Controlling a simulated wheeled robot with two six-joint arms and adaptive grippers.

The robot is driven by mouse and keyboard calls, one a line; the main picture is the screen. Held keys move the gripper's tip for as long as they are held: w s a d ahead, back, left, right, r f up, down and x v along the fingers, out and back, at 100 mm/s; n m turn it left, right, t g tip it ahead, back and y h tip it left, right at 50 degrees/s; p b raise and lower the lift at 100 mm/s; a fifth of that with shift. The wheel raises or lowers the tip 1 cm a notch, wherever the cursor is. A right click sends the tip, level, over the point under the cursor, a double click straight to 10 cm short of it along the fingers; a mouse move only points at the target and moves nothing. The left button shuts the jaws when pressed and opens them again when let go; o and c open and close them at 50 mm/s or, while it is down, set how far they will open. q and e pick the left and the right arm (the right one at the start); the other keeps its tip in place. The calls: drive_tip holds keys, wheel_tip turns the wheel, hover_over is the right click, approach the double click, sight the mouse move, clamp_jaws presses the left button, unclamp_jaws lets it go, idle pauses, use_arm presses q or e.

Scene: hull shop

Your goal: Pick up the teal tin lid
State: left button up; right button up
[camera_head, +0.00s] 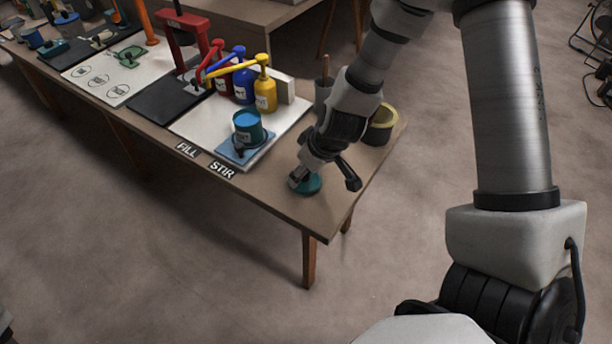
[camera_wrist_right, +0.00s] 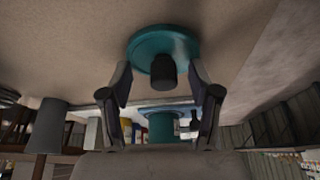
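The teal tin lid (camera_head: 313,186) lies on the bench top near its right front corner, partly hidden by my right gripper. In the right wrist view the lid (camera_wrist_right: 150,42) is a round teal disc with a dark knob (camera_wrist_right: 163,72) at its middle. My right gripper (camera_head: 304,181) is above the lid, pointing down. In the right wrist view its fingers (camera_wrist_right: 160,82) are open, one on each side of the knob, with a gap on both sides. A teal tin (camera_head: 247,127) stands on a blue pad (camera_head: 233,150). My left gripper is not in view.
Red, blue and yellow pump bottles (camera_head: 265,94) stand behind the tin on a white board. A yellow-rimmed dark container (camera_head: 381,122) and a grey cup (camera_head: 323,90) stand close behind my right gripper. The bench's front edge is close to the lid.

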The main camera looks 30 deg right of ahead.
drive_tip(key=shift+s+f, duration=0.2)
drive_tip(key=shift+c, duration=0.6)
drive_tip(key=shift+a, duration=0.1)
